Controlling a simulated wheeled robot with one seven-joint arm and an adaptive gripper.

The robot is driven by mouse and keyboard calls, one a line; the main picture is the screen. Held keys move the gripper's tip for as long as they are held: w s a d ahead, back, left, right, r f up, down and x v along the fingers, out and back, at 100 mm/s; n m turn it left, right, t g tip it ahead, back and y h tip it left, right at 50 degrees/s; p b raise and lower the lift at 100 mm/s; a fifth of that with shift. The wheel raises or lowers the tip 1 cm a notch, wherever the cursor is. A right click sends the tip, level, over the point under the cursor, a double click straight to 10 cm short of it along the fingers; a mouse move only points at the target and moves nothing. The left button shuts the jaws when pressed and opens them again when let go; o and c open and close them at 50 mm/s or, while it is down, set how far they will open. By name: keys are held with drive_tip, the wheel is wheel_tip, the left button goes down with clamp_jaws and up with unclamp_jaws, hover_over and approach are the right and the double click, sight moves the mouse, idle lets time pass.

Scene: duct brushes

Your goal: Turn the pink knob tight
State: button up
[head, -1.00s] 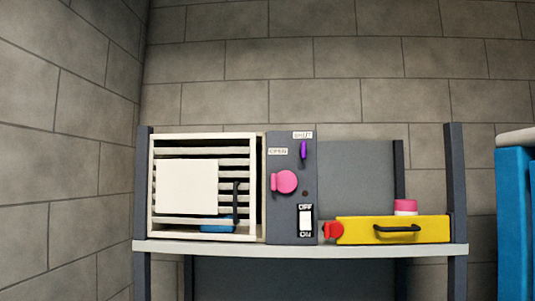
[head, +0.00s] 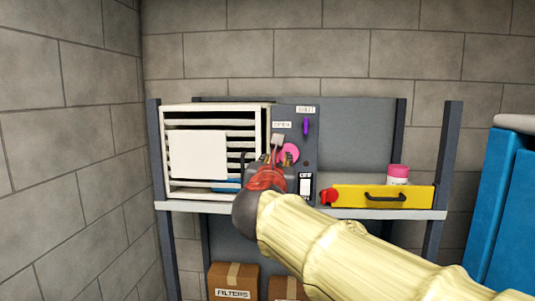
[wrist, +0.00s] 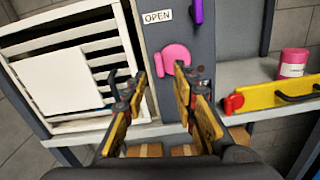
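The pink knob (head: 289,153) is on the dark grey panel (head: 311,140) beside the slatted white box. In the wrist view the pink knob (wrist: 176,62) is round with a lobe at its lower left, just beyond my fingertips. My gripper (wrist: 160,82) is open, its two fingers spread apart with nothing between them. In the head view my gripper (head: 277,152) is in front of the panel and partly hides the knob. I cannot tell whether a finger touches the knob.
A purple lever (head: 306,126) is above the knob, and an ON/OFF switch (head: 305,186) is below it. The white louvred box (head: 165,150) stands left. Boxes (head: 233,280) sit below.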

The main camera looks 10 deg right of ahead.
drive_tip(key=w+d+n+p, duration=0.1)
drive_tip(key=w+d, duration=0.1)
drive_tip(key=w, duration=0.5)
drive_tip(key=shift+w+d+n+p, duration=0.2)
drive_tip(key=shift+w+n+p, duration=0.1)
drive_tip(key=shift+w+p, duration=0.1)
drive_tip(key=shift+f, duration=0.1)
drive_tip(key=shift+c, duration=0.3)
drive_tip(key=shift+s, duration=0.1)
clamp_jaws()
